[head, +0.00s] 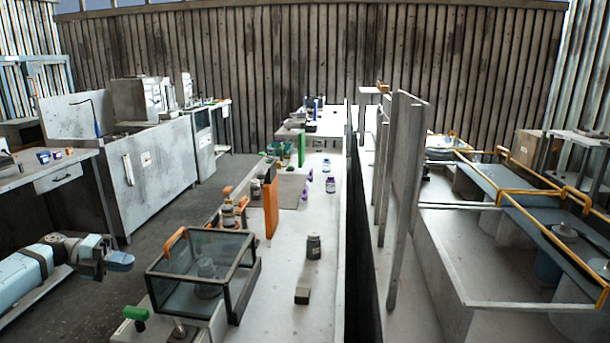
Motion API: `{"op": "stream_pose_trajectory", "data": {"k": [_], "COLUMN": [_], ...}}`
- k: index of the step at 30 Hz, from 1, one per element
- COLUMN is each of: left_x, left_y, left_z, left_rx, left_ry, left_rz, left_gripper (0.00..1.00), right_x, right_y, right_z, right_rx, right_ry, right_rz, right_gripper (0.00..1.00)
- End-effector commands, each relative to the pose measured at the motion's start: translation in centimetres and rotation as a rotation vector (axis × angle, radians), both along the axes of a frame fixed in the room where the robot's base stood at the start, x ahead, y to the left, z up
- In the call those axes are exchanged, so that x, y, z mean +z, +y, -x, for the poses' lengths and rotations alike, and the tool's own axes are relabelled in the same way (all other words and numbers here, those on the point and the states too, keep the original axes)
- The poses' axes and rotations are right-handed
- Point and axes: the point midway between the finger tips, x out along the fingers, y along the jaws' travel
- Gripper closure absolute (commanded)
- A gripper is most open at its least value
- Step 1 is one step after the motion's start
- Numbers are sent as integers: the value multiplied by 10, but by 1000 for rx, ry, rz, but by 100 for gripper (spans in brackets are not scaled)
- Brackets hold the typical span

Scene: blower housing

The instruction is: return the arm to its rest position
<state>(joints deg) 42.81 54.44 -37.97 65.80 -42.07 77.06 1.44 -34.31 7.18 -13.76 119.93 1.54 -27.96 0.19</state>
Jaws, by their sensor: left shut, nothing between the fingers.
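My left gripper (119,260) is at the left, at the end of my left arm (45,268), which comes in from the left edge. It is shut and empty. It hangs in the open left of the clear, dark-framed box (203,273), apart from it and from the long white bench. My right gripper is not in view.
The white bench (275,315) carries a dark jar (313,246), a small dark block (302,295), an orange upright panel (271,208) and several bottles. A green-handled part (136,313) is at its front left. Grey floor (165,225) is clear behind my gripper.

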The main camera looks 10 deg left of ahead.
Motion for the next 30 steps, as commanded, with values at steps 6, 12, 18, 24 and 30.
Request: {"op": "stream_pose_trajectory", "data": {"k": [6, 12, 18, 24, 30], "left_x": [-70, -124, -178, -224, -249], "left_y": [-45, -68, -80, -83, -86], "left_z": [28, 69, 130, 206, 271], "left_rx": [240, 511, 814, 1098, 1284], "left_ry": [67, 193, 389, 615, 790], "left_rz": [169, 292, 352, 327, 258], "left_gripper": [100, 100, 100, 100, 100], "right_x": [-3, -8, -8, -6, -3], "right_y": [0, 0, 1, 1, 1], "right_z": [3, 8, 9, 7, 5], "right_rx": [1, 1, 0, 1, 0], "right_ry": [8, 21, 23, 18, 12], "right_rz": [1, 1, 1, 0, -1], "right_gripper": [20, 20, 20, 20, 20]}}
